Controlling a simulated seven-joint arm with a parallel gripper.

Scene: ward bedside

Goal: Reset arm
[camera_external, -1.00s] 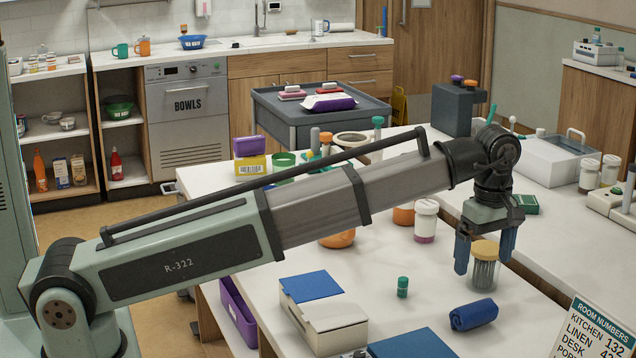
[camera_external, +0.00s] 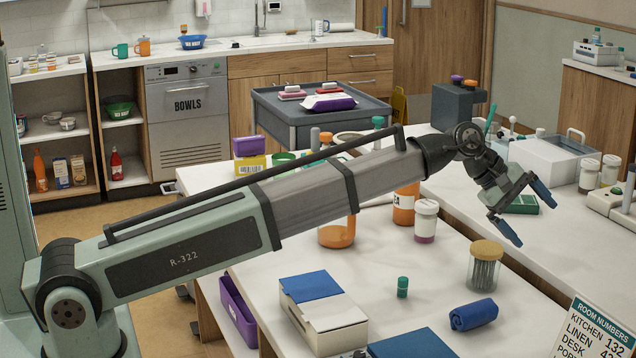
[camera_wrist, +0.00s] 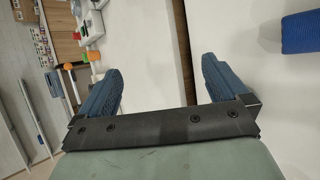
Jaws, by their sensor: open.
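My gripper (camera_external: 527,216) is open and empty, held in the air above the right part of the white counter. Its two blue fingers are spread apart and angle down to the right. In the wrist view the gripper (camera_wrist: 160,85) shows both blue fingers with nothing between them. My arm reaches from the lower left across the counter. A glass jar (camera_external: 485,266) with a tan lid stands upright on the counter, below and left of the fingers and apart from them.
A rolled blue cloth (camera_external: 473,314), a small green-capped vial (camera_external: 402,287) and a white box (camera_external: 325,318) with a blue lid lie on the near counter. A white-lidded jar (camera_external: 426,221) stands behind the glass jar.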

